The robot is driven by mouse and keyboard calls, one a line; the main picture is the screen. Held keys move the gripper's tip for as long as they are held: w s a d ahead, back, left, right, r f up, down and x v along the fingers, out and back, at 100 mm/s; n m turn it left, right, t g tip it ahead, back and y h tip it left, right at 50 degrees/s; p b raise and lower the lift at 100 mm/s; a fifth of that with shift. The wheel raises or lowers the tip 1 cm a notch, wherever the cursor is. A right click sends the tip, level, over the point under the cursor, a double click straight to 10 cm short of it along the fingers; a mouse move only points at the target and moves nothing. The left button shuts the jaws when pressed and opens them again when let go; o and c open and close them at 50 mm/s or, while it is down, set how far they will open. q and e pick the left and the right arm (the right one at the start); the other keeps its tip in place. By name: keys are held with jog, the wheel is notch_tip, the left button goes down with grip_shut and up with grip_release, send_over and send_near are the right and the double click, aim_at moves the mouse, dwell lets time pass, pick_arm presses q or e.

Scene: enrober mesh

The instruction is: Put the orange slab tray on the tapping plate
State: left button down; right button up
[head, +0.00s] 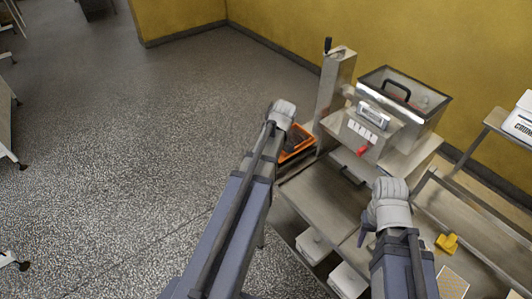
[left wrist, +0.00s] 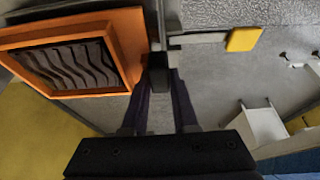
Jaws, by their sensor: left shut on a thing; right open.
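The orange slab tray (head: 297,143) is at the left end of the steel machine in the head view, partly hidden by my left arm. In the left wrist view the tray (left wrist: 126,45) fills the upper left, with a dark wavy slab inside. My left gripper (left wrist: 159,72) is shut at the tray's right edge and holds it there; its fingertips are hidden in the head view. My right gripper (head: 366,226) is open and empty above the right part of the steel bench. I cannot tell for certain which surface is the tapping plate; a bare steel top (head: 318,200) lies in front of the machine.
The steel machine (head: 375,130) with a lidded tank (head: 405,88) and red knob stands behind the bench. A yellow piece (head: 446,243) and a pale dotted sheet (head: 452,283) lie at the lower right. White boxes (head: 313,246) sit below. The floor at left is open.

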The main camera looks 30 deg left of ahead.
pick_arm(q)
jog(key=shift+f, duration=0.6)
pick_arm(e)
jog(key=shift+f, duration=0.6)
pick_arm(q)
jog(key=shift+f, duration=0.1)
pick_arm(e)
jog(key=shift+f, duration=0.1)
pick_arm(q)
jog(key=shift+f+b, duration=0.15)
jog(key=shift+b, duration=0.25)
pick_arm(e)
jog(key=shift+f, duration=0.15)
pick_arm(q)
jog(key=c, duration=0.7)
grip_release()
jog(key=shift+p+v, duration=0.95)
jog(key=shift+p, duration=0.05)
pick_arm(e)
jog(key=shift+r, duration=0.95)
pick_arm(q)
jog(key=p+v, duration=0.9)
jog(key=v, duration=0.1)
jog(key=shift+r+p, duration=0.3)
jog(key=shift+p, duration=0.05)
pick_arm(e)
notch_tip(320, 180, up, 10)
jog(key=shift+f, duration=0.15)
pick_arm(q)
jog(key=shift+d, duration=0.15)
